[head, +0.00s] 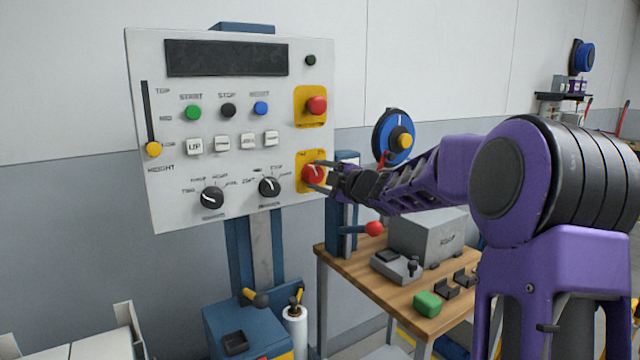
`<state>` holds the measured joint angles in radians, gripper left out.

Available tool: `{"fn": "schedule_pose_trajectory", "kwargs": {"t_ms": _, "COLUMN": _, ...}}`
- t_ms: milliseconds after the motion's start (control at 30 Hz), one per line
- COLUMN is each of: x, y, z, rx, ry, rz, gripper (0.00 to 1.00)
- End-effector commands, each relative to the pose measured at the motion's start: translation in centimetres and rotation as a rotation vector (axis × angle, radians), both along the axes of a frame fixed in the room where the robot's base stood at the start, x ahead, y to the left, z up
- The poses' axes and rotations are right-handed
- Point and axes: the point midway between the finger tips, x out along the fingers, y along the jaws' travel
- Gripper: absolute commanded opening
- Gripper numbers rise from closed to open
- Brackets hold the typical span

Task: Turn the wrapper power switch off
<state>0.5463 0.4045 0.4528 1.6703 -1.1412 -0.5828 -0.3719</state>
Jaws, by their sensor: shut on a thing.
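The wrapper's control panel (180,100) is a pale upright box with a dark display, buttons and knobs. The power switch (314,172) is a red rotary knob on a yellow plate at the panel's lower right. My gripper (318,178) reaches in from the right and is shut on the red knob, with one finger above and one below it. The fingers partly cover the knob, so its exact angle is hard to tell.
A red mushroom button (317,105) on a yellow plate sits just above the switch. Two black selector knobs (269,187) are to the left. A wooden workbench (408,303) with a grey box (428,236) and small parts stands below my arm.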

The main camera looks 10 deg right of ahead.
Motion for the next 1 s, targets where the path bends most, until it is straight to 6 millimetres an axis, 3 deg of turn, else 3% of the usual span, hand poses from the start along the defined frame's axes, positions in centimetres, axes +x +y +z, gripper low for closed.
{"fn": "schedule_pose_trajectory", "kwargs": {"t_ms": 500, "x": -0.03, "y": 0.11, "z": 0.07, "rx": -0.310, "ry": -0.128, "rz": 0.000, "gripper": 0.03}}
{"fn": "schedule_pose_trajectory", "kwargs": {"t_ms": 1000, "x": -0.03, "y": 0.02, "z": 0.09, "rx": -0.367, "ry": -0.151, "rz": -0.002, "gripper": 0.03}}
